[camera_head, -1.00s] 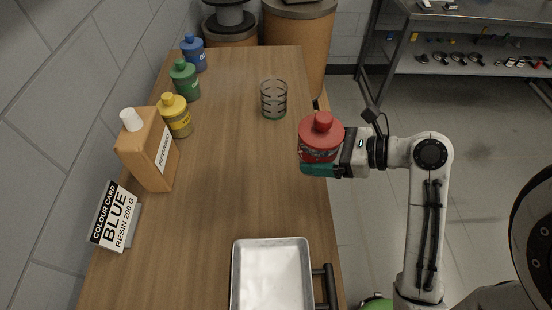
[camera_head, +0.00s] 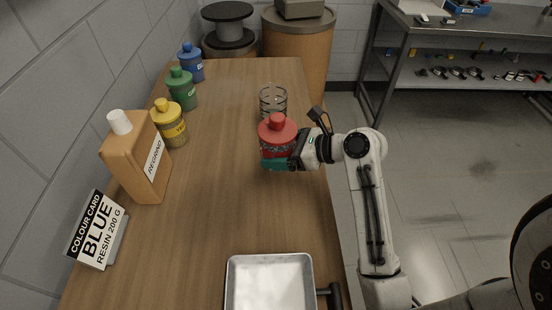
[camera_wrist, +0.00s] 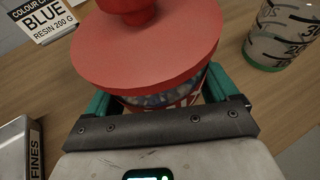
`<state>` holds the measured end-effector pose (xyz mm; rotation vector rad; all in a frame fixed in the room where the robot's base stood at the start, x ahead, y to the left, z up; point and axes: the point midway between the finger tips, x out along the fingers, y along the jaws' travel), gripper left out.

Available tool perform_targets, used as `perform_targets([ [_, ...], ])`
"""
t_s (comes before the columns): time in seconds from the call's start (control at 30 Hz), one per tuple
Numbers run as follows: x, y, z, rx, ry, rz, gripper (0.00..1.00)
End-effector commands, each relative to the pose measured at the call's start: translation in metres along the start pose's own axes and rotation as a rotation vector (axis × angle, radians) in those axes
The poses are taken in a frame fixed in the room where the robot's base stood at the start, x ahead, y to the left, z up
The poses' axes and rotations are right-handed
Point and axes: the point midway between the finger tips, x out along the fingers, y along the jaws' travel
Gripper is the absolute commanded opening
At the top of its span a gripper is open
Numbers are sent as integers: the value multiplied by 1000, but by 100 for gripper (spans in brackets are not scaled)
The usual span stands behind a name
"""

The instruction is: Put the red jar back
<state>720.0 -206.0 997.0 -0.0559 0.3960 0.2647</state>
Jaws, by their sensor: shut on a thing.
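The red jar (camera_head: 277,131) has a red lid with a knob and a clear body with pellets inside. My gripper (camera_head: 276,163) has teal fingers and is shut around the jar's body, holding it upright over the right part of the wooden bench (camera_head: 215,215). In the wrist view the red lid (camera_wrist: 150,45) fills the top middle, and the fingers close on the body below it. I cannot tell how high the jar is above the bench. The yellow jar (camera_head: 170,123), green jar (camera_head: 181,89) and blue jar (camera_head: 190,63) stand in a row along the wall.
A glass beaker (camera_head: 273,98) stands just behind the red jar. A tan bottle (camera_head: 138,158) and a colour card reading BLUE (camera_head: 97,230) stand at the left. A metal tray (camera_head: 270,284) lies at the front. The bench middle is clear.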

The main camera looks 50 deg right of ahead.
Motion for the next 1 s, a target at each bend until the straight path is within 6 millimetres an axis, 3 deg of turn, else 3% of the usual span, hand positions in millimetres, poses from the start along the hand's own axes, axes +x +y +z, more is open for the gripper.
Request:
perform_targets([
  [0.3, 19, -9, -11, 0, -2, -1, 38],
  [0.5, 28, -8, -36, 3, 0, -2, 38],
  [0.87, 30, -8, -39, -1, -2, -2, 38],
  [0.9, 30, -8, -41, 0, -1, -1, 88],
  [1.0, 30, -8, -41, 0, -1, -1, 98],
])
